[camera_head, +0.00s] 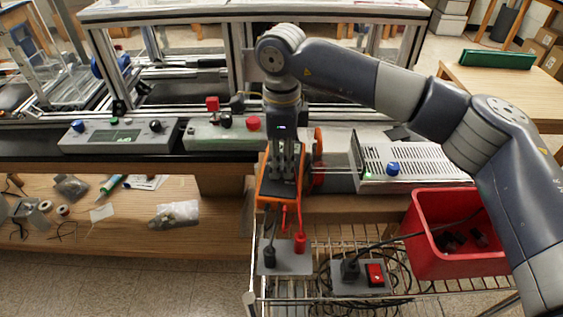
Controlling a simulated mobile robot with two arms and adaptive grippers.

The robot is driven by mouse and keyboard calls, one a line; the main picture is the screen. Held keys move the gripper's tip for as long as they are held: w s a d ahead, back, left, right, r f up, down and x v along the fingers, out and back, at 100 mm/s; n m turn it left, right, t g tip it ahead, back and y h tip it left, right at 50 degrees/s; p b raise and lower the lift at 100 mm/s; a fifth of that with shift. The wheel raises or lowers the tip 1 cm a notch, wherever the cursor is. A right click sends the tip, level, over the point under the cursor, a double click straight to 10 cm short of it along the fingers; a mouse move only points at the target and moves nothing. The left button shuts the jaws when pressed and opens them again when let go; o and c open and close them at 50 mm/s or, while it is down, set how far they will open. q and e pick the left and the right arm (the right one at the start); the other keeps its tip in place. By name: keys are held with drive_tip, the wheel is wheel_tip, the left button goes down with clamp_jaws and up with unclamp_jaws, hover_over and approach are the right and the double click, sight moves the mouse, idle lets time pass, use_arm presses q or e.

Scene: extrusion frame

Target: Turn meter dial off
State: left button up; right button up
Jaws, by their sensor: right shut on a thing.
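The meter (263,190) is an orange-edged handheld unit with a dark face. It stands at the centre, above the front wire shelf, with red and black leads below it. My right gripper (284,172) reaches down over the meter's face with its fingers closed at the dial area. The fingers hide the dial, so its setting cannot be read. My left gripper is not in view.
A grey plate with black and red plugs (300,243) and a plate with a red switch (375,274) lie on the wire shelf. A red bin (432,247) stands right. Control boxes (118,134) line the bench behind. A slotted power supply (430,165) is beside the meter.

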sight(281, 165)
idle(0.4)
drive_tip(key=o, duration=1.1)
drive_tip(key=shift+r, duration=0.1)
wheel_tip(281, 165, up, 12)
drive_tip(key=shift+f, duration=0.1)
